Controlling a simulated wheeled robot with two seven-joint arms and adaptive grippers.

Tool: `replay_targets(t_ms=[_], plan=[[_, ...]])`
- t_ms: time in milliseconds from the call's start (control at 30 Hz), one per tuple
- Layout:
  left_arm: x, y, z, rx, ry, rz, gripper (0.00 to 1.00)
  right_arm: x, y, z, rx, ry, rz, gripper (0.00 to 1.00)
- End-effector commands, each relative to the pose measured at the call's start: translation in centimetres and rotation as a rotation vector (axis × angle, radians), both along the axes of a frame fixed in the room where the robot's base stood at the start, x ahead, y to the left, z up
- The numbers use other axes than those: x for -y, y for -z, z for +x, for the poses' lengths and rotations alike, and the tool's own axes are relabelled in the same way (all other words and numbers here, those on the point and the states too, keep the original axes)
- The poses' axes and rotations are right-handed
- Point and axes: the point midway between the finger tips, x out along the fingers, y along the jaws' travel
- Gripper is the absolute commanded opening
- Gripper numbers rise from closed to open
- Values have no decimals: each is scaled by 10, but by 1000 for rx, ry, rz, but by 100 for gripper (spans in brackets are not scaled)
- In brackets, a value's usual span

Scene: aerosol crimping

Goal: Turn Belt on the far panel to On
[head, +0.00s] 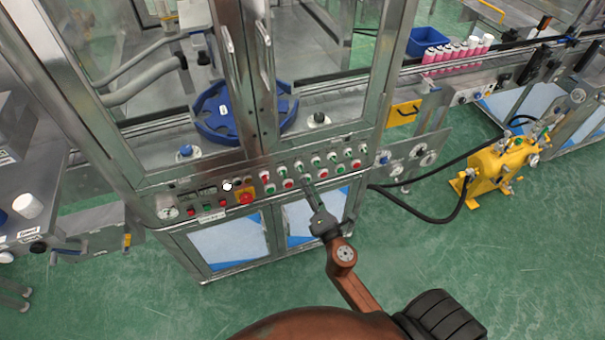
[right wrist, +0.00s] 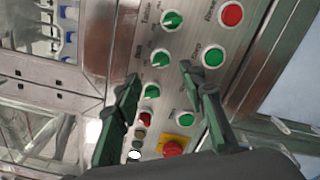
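The control panel (head: 222,207) runs along the front of the glazed machine, with an upper row of green selector knobs and a lower row of red and green buttons. My right gripper (right wrist: 160,70) is open in the right wrist view, with its dark green fingers spread. A green selector knob (right wrist: 160,58) shows between the fingertips; I cannot tell if they touch it. Its small sideways label is too blurred to read surely. Other selector knobs sit above (right wrist: 173,20) and below (right wrist: 151,91) it. In the head view the right gripper (head: 304,178) reaches the panel. My left gripper is not in view.
A red emergency stop (right wrist: 172,147) on a yellow base and a green button (right wrist: 212,56) sit close to the fingers. Long door handles (head: 262,45) stand above the panel. A yellow pump (head: 492,168) with black hoses is on the floor at right.

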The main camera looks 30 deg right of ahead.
Motion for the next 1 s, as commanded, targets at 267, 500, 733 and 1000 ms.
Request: replay_targets(t_ms=[267, 500, 733, 1000], plan=[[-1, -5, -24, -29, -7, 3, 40, 10, -2, 42, 2, -1, 0, 38], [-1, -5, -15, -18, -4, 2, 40, 16, 1, 66, -2, 0, 2, 38], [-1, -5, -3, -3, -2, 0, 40, 17, 1, 70, -1, 0, 3, 38], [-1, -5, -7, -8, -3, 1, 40, 17, 1, 70, -2, 1, 5, 27]])
